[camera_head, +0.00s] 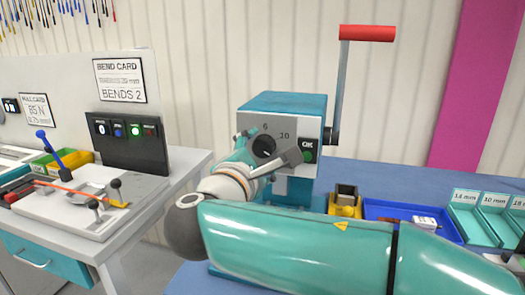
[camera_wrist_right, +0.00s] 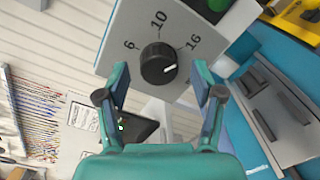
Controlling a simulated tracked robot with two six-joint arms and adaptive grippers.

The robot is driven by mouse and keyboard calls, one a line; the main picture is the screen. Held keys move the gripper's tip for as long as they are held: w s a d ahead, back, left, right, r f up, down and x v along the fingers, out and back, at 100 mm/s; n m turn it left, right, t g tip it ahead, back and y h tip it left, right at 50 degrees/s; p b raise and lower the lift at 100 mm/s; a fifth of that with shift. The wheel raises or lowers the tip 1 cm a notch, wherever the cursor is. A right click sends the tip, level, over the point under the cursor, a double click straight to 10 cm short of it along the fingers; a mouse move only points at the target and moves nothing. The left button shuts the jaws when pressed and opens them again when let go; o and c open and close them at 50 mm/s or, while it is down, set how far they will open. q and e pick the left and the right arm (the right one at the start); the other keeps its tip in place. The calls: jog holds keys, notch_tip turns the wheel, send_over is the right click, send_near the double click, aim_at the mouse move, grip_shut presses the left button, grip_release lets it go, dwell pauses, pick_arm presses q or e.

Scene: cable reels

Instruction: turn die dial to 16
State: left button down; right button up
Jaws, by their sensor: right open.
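The die dial (camera_wrist_right: 158,64) is a round black knob on a grey panel with the marks 6, 10 and 16 around it. In the right wrist view its white pointer line points right, on the 16 side, a little below the 16 mark. The panel is the front of a teal machine (camera_head: 285,102) in the head view, where the dial (camera_head: 263,146) is partly covered by my gripper. My right gripper (camera_wrist_right: 161,74) is open, with one finger on each side of the dial in the picture; I cannot tell whether they touch it. My left gripper is not in view.
The machine has a red-handled lever (camera_head: 367,33) and a green OK display (camera_head: 308,148). A blue tray (camera_head: 375,207) and teal bins (camera_head: 466,205) stand right on the blue bench. A grey bending table (camera_head: 140,178) stands left. My right arm crosses the front.

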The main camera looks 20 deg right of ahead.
jog(key=v, duration=1)
jog(key=shift+s+f, duration=0.15)
jog(key=shift+s, duration=0.05)
